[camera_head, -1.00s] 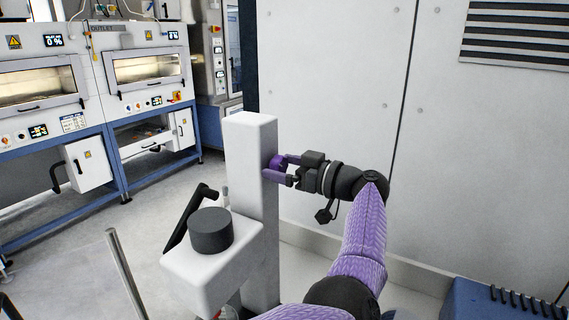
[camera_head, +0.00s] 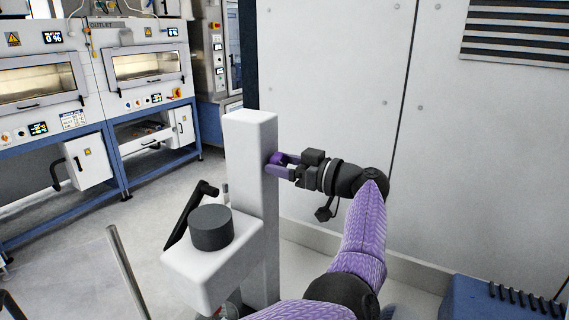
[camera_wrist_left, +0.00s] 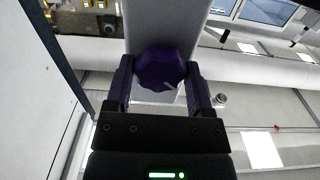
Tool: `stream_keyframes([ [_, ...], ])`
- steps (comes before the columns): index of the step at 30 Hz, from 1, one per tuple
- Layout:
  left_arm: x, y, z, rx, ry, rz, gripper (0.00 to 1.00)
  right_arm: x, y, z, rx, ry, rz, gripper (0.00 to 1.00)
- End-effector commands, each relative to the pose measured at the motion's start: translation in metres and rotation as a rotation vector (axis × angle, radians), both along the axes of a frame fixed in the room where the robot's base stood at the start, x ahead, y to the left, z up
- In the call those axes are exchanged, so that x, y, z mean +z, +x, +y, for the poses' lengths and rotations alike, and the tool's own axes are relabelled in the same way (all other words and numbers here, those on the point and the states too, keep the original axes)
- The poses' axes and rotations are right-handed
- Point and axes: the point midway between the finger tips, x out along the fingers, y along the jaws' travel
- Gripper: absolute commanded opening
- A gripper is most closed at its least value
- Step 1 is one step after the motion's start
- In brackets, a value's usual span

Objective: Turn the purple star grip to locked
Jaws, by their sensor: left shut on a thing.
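The purple star grip (camera_head: 277,158) sits on the right side of a white upright post (camera_head: 249,150). My left gripper (camera_head: 273,164) reaches it from the right, with its purple fingers on either side of the grip. In the left wrist view, the dark purple star grip (camera_wrist_left: 158,66) lies between the two fingers, which are shut on it. A short pale mark shows on the grip's face, toward its lower right. I cannot read any lock marking. My right gripper is not in view.
A white housing with a dark round knob (camera_head: 211,229) and a black lever (camera_head: 190,215) stands in front of the post. A pale wall (camera_head: 330,100) is behind my gripper. Oven cabinets (camera_head: 140,75) stand at the left. A blue box (camera_head: 500,300) is at bottom right.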

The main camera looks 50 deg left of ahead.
Motion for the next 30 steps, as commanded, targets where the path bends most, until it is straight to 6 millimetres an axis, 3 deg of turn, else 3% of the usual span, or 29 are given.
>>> stream_keyframes([
  [17,0.005,0.0,0.0,0.0,-0.078,0.244,0.0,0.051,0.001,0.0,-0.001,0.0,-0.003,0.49],
  [29,0.004,0.0,0.0,-0.001,-0.164,0.517,0.0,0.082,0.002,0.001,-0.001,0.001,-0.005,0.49],
  [30,0.002,0.0,0.0,0.0,-0.161,0.511,0.77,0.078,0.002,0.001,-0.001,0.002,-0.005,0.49],
])
